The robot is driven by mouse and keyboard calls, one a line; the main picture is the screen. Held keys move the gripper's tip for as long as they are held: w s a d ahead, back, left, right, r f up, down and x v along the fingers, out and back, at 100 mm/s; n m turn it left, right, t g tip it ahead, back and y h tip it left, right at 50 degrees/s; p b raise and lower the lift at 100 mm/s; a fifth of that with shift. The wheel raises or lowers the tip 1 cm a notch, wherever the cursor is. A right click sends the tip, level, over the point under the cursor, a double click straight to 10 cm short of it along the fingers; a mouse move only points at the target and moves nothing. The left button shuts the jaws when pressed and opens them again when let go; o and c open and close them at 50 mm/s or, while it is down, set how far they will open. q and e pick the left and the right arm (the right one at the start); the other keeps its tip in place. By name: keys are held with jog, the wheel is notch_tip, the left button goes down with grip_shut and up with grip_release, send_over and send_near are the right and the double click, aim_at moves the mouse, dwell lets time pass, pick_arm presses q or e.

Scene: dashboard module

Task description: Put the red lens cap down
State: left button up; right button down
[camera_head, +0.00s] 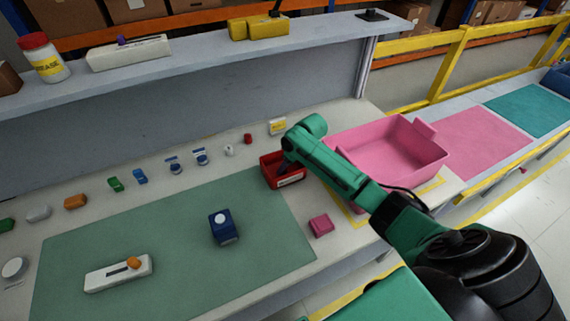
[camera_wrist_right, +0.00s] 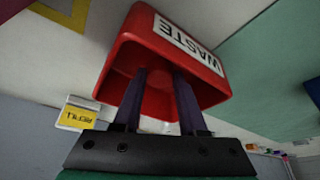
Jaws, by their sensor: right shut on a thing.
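My right gripper (camera_wrist_right: 160,75) is at the small red bin labelled WASTE (camera_wrist_right: 215,88), its fingertips reaching into the bin's mouth. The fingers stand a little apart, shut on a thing. The red lens cap between them does not stand out from the red bin behind, so its exact pose cannot be told. In the head view the red bin (camera_head: 291,181) sits at the far right corner of the green mat, with the right gripper (camera_head: 286,166) over it, mostly hidden by its own arm. My left gripper is not in view.
A pink tray (camera_head: 400,150) stands right of the bin. A small red piece (camera_head: 248,138) and a white piece (camera_head: 229,150) stand behind the green mat (camera_head: 170,235). A blue block (camera_head: 223,227), a white module (camera_head: 118,273) and a pink block (camera_head: 321,225) are nearer.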

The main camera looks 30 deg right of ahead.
jog(key=shift+f, duration=0.4)
jog(key=shift+c, duration=2.3)
grip_release()
jog(key=shift+r, duration=0.3)
jog(key=v, duration=1.2)
jog(key=shift+r+b, duration=0.15)
jog(key=shift+b, duration=0.3)
